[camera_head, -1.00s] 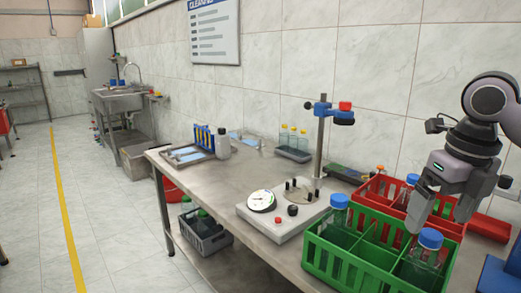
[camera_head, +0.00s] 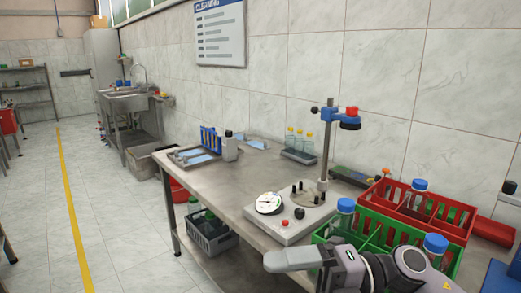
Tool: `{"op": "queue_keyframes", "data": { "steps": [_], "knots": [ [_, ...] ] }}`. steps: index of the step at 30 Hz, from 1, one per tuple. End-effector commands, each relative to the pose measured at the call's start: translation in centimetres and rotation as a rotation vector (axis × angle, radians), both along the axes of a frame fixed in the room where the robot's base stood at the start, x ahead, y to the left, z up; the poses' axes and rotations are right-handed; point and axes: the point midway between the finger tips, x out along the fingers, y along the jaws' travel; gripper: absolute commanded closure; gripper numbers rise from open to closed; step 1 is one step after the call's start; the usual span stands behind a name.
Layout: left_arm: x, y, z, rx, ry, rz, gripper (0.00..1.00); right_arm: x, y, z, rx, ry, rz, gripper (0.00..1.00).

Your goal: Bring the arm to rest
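My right gripper (camera_head: 287,260) is low in the right half of the picture, in front of the green crate (camera_head: 372,220). Its fingers point left, and it sits apart from the bottles, with no object visible in it. Its fingers overlap from this side, so I cannot tell whether it is open or shut. My arm comes from the lower right edge and hides the front of the green crate. My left gripper is not in view.
Blue-capped bottles stand in the green crate, at its left (camera_head: 345,212) and right (camera_head: 435,244). A red crate (camera_head: 450,207) behind holds another bottle (camera_head: 418,190). The cap feeder base (camera_head: 285,228) with its post stands left of the crates. Free floor (camera_head: 115,220) lies left of the table.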

Motion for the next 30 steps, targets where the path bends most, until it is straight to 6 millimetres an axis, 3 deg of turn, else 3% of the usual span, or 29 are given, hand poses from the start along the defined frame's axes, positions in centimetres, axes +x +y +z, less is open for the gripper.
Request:
{"op": "queue_keyframes", "data": {
  "steps": [4, 8, 13, 17, 23, 27, 30],
  "knots": [
    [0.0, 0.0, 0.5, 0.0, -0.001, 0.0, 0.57, 0.8, 0.2, 0.4, 0.244, 0.201, -0.154, 0.01],
    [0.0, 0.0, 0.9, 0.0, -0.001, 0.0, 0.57, 2.3, -1.0, -0.5, 0.415, 0.388, -0.324, 0.01],
    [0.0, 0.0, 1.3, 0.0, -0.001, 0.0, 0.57, 4.2, -4.0, -4.1, 0.582, 0.659, -0.581, 0.01],
    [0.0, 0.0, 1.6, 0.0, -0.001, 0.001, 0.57, 4.5, -7.0, -8.8, 0.661, 0.882, -0.797, 0.01],
    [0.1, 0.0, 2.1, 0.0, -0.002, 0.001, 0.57, 1.7, -11.8, -18.2, 0.698, 1.247, -1.142, 0.01],
    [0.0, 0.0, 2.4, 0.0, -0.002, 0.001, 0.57, -2.9, -14.5, -24.7, 0.667, 1.495, -1.36, 0.01],
    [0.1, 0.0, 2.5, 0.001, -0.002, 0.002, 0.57, -6.3, -15.8, -28.1, 0.632, 1.636, -1.476, 0.01]
  ]
}}
